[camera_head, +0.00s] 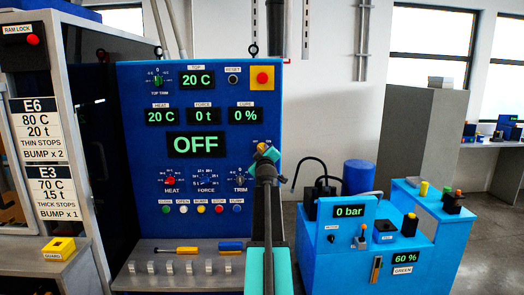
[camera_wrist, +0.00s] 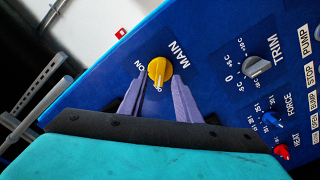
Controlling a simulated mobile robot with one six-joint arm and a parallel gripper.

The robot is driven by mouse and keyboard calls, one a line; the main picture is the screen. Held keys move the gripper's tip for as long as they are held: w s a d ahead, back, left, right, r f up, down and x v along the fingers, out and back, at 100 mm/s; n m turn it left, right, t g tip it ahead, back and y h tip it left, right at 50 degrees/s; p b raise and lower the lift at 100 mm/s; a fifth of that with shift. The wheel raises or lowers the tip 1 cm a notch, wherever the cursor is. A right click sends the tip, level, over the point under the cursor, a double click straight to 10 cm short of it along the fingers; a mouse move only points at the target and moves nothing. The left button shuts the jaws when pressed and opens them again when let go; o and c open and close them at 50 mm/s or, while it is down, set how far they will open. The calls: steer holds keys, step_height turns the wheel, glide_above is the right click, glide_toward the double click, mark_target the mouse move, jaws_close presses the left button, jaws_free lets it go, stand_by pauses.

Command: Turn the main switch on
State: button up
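The main switch is a yellow rotary knob (camera_wrist: 160,70) on the blue control panel (camera_wrist: 215,45), beside the word MAIN. In the wrist view its narrow handle points down the picture toward a partly covered mark; ON is to its left. The switch also shows as a small yellow spot (camera_head: 262,146) in the head view, mostly hidden by my gripper. My gripper (camera_wrist: 159,78) is open, with one purple finger on each side of the handle. I cannot tell whether the fingers touch it. In the head view my gripper (camera_head: 268,153) is at the panel's right side.
The large panel display (camera_head: 196,145) reads OFF. HEAT, FORCE and TRIM knobs (camera_head: 240,180) and a row of coloured buttons (camera_head: 201,209) sit close by. A red stop button (camera_head: 262,78) is above. A blue pump cart (camera_head: 340,255) stands to the right.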

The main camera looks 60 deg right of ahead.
mark_target(262, 148)
steer(key=shift+x, duration=1.1)
jaws_close()
